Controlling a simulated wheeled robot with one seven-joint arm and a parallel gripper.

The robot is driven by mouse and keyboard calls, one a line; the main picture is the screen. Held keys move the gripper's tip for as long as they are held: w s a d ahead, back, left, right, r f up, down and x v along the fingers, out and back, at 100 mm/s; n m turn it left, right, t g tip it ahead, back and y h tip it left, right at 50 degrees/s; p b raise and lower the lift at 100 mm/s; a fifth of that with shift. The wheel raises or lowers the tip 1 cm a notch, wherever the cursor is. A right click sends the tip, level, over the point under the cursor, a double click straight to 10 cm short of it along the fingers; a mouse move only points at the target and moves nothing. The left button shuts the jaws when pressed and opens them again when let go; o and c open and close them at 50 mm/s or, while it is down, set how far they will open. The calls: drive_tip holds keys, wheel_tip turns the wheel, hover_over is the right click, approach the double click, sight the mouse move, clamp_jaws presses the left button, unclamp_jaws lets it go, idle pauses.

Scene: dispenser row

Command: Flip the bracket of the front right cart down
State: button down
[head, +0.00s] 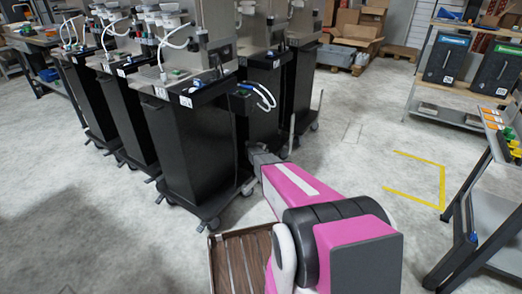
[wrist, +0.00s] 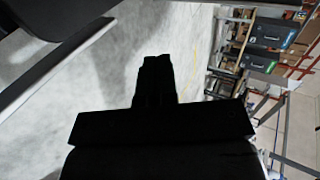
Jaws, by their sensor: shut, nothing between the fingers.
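The front right cart (head: 190,145) is a tall black cabinet on castors, with a grey dispenser unit and white tubes on top. A pale bar (wrist: 55,65) crosses the left of the wrist view, apart from the fingers.
More black carts (head: 120,115) stand in a row to the left and behind. A shelf with dark bins (head: 446,57) is at the right, near a metal table (head: 490,215). Cardboard boxes (head: 360,25) lie at the back. Floor with yellow tape (head: 420,160) is clear.

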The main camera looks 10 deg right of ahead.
drive_tip(key=w+d+f, duration=0.1)
drive_tip(key=f, duration=0.1)
drive_tip(key=w+d+f, duration=0.1)
drive_tip(key=f, duration=0.2)
drive_tip(key=w+d+f, duration=0.1)
drive_tip(key=f, duration=0.2)
drive_tip(key=shift+w+d, duration=0.1)
drive_tip(key=shift+w+d+f, duration=0.1)
drive_tip(key=shift+d+f, duration=0.1)
drive_tip(key=shift+f, duration=0.6)
drive_tip(key=shift+r, duration=0.15)
